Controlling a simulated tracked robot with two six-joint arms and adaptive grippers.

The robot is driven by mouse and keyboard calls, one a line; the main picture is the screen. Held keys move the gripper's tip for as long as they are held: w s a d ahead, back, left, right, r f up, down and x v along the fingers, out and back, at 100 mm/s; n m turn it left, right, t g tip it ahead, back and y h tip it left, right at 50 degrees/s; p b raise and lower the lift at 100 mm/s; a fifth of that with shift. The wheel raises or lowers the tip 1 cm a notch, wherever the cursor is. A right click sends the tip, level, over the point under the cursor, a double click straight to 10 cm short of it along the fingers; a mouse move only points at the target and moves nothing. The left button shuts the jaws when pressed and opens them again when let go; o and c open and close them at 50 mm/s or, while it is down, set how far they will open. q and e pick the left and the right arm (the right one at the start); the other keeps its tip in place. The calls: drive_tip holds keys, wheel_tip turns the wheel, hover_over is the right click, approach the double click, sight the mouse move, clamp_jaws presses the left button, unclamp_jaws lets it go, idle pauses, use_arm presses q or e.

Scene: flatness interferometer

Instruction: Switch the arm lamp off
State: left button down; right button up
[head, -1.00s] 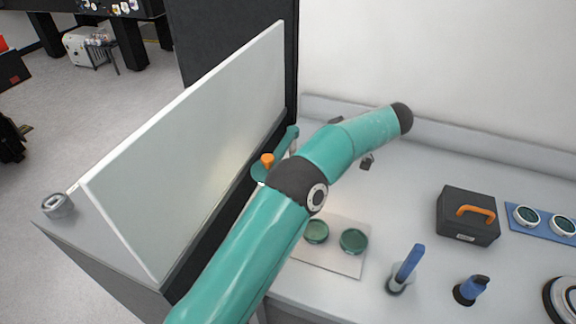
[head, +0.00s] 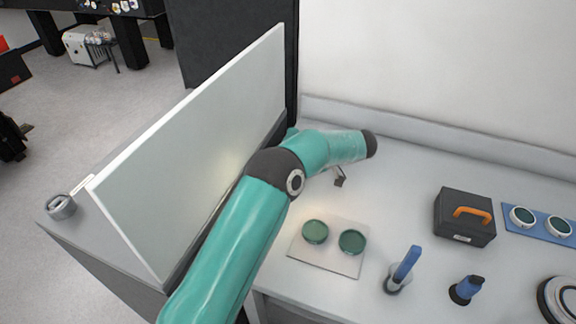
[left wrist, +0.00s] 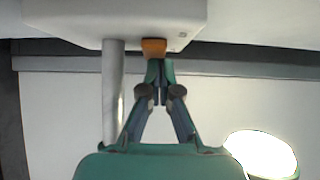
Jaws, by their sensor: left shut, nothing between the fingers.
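In the left wrist view, an orange switch part (left wrist: 153,48) sits on the edge of a pale grey housing (left wrist: 110,18), beside a grey post (left wrist: 112,95). My left gripper (left wrist: 155,72) is shut and empty, its tips right at the orange part; I cannot tell whether they touch. A bright white oval (left wrist: 262,154), looking like a lit lamp face, shows at lower right. My right gripper is not in view.
A large pale panel (head: 190,140) stands left of my arm. On the bench are a plate (head: 327,262) with two green discs, a blue-handled tool (head: 405,268), a dark case (head: 464,218) with an orange handle and a blue tray (head: 541,236) with round optics.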

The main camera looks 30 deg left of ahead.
use_arm(q)
drive_tip(key=shift+a+f+h+b, duration=0.1)
drive_tip(key=shift+f+h+b, duration=0.25)
drive_tip(key=shift+b, duration=0.35)
drive_tip(key=shift+s, duration=0.1)
drive_tip(key=shift+r, duration=0.1)
drive_tip(key=shift+s+a+b, duration=0.15)
drive_tip(key=shift+a+b, duration=0.25)
drive_tip(key=shift+b, duration=0.15)
drive_tip(key=shift+a+r, duration=0.1)
drive_tip(key=shift+a, duration=0.3)
drive_tip(key=shift+d+r, duration=0.1)
drive_tip(key=shift+r, duration=0.05)
